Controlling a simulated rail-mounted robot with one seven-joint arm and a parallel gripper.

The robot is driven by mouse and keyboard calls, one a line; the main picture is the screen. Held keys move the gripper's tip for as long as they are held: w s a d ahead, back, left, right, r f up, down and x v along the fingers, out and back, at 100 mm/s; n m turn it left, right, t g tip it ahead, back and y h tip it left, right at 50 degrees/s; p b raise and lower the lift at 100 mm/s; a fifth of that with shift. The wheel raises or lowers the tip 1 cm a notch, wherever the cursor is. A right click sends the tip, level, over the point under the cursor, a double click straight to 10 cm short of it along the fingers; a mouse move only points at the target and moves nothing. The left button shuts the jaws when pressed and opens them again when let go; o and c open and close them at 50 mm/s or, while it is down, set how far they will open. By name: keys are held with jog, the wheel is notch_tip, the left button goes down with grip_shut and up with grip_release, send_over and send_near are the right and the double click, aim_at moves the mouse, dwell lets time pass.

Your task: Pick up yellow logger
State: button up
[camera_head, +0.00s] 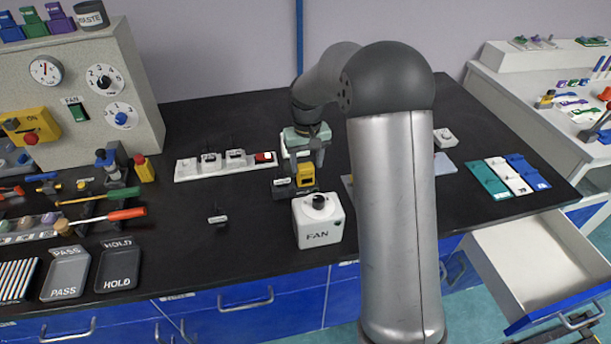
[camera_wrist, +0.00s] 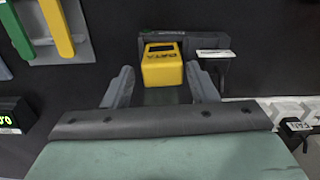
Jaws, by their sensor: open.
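The yellow logger (camera_head: 306,176) stands on the black bench, just behind the white FAN box. In the wrist view the yellow logger (camera_wrist: 162,66) shows a dark label on top and sits against a dark grey holder (camera_wrist: 150,42). My gripper (camera_wrist: 161,84) is open, with one finger on each side of the logger's near end. I cannot tell whether the fingers touch it. In the head view my gripper (camera_head: 304,160) is directly above and behind the logger, partly hidden by its own wrist.
The white FAN box (camera_head: 318,222) with a black knob stands close in front of the logger. A white power strip (camera_head: 222,167) lies to the left. Coloured plates (camera_head: 507,176) lie at the right, near an open drawer (camera_head: 545,262). The bench between the trays and FAN box is mostly clear.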

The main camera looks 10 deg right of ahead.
aim_at(305, 165)
jog(key=f, duration=0.4)
jog(key=shift+w+a+f+p, duration=0.15)
jog(key=shift+w+f+p, duration=0.1)
jog(key=shift+p, duration=0.05)
jog(key=c, duration=0.8)
jog(key=shift+r, duration=0.15)
